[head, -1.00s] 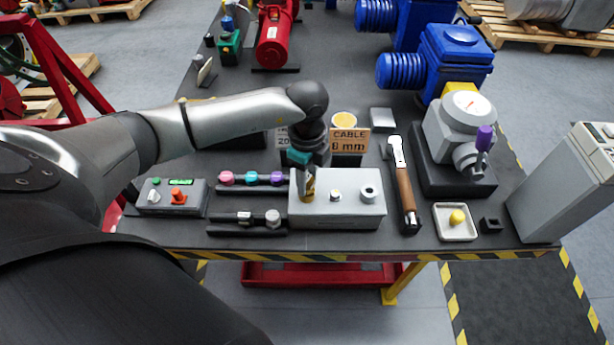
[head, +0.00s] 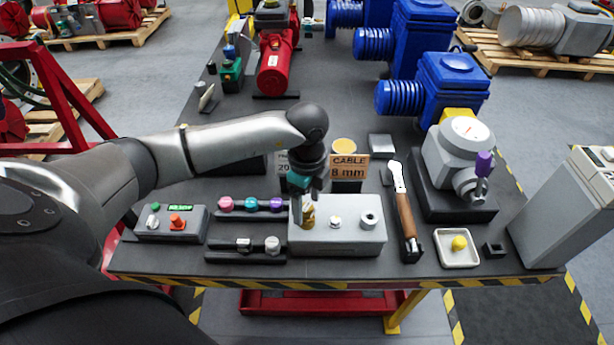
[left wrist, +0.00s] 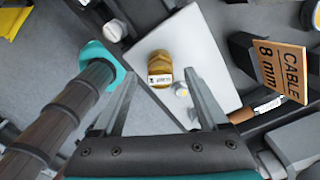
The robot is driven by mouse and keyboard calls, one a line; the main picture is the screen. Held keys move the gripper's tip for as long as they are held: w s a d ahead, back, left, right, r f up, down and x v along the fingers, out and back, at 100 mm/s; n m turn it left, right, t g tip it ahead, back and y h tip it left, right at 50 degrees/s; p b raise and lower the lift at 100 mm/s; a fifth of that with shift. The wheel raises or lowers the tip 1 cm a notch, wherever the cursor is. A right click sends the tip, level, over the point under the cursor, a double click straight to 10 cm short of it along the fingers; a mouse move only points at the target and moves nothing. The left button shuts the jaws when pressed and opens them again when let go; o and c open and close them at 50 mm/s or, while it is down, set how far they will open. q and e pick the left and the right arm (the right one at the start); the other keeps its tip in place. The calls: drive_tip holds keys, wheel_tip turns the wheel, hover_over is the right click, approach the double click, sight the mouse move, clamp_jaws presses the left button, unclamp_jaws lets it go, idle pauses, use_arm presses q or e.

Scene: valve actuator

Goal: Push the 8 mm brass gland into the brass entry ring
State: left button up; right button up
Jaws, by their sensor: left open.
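The brass gland (head: 308,215) stands at the left end of the grey box's top (head: 350,240). In the left wrist view the gland (left wrist: 160,68) is a brass hex body with a small white label. My left gripper (head: 305,212) is over it, open. In the left wrist view its two fingers (left wrist: 162,80) stand apart on either side of the gland, with visible gaps. The brass entry ring cannot be told apart from the gland; it may be hidden beneath it. My right gripper is not in view.
The box also bears a silver fitting (head: 335,222) and a grey ring (head: 369,219). A "CABLE 8 mm" sign (head: 348,168) stands behind. A wooden-handled tool (head: 405,215) lies right, a rack of coloured knobs (head: 250,205) left, and a yellow piece in a tray (head: 458,243) far right.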

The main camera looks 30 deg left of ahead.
sight(307, 207)
use_arm(q)
wheel_tip(307, 207, up, 14)
drive_tip(key=shift+f, duration=0.15)
idle(0.6)
